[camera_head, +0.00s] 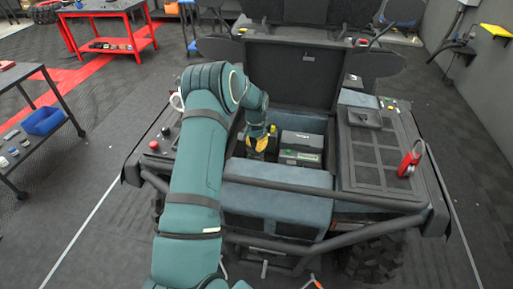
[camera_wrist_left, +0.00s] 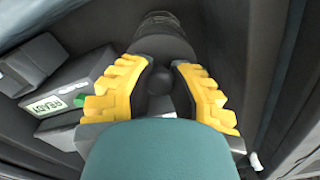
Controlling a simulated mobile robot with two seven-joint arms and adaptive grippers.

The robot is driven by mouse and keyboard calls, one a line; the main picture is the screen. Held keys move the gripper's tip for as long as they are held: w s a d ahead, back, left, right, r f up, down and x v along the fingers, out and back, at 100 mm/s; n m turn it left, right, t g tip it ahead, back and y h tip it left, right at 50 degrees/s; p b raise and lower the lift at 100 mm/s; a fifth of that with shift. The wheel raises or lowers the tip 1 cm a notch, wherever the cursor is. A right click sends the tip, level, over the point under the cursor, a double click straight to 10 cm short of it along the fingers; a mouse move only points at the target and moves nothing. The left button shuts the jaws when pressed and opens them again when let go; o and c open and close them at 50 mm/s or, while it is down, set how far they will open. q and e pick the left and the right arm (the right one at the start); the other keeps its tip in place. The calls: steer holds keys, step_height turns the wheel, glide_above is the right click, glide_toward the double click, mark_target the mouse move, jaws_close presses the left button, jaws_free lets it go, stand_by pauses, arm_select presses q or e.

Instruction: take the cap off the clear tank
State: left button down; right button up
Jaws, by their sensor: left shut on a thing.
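My left gripper (camera_head: 262,143) reaches down into the open compartment at the rear of the vehicle. In the left wrist view its yellow fingers (camera_wrist_left: 172,88) are closed on the two sides of a dark round cap (camera_wrist_left: 160,80). A dark grey rounded body (camera_wrist_left: 163,45) shows just behind the cap, with a ribbed black end above it. I cannot tell whether this body is the clear tank, or whether the cap is seated on it. In the head view my gripper and arm hide the cap.
Dark boxes (camera_head: 300,142) stand right of the gripper in the compartment; one has a lit READY display (camera_wrist_left: 47,105). The raised lid (camera_head: 292,72) stands behind. A tube bar (camera_head: 300,187) crosses in front. A red extinguisher-like item (camera_head: 409,161) is on the right deck.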

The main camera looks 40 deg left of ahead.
mark_target(256, 143)
arm_select(q)
steer(key=shift+r, duration=0.2)
steer(key=shift+r, duration=0.35)
steer(key=shift+r+p, duration=0.35)
steer(key=shift+p, duration=0.05)
steer(key=shift+r, duration=0.35)
steer(key=shift+r+p, duration=0.75)
steer(key=shift+r, duration=0.5)
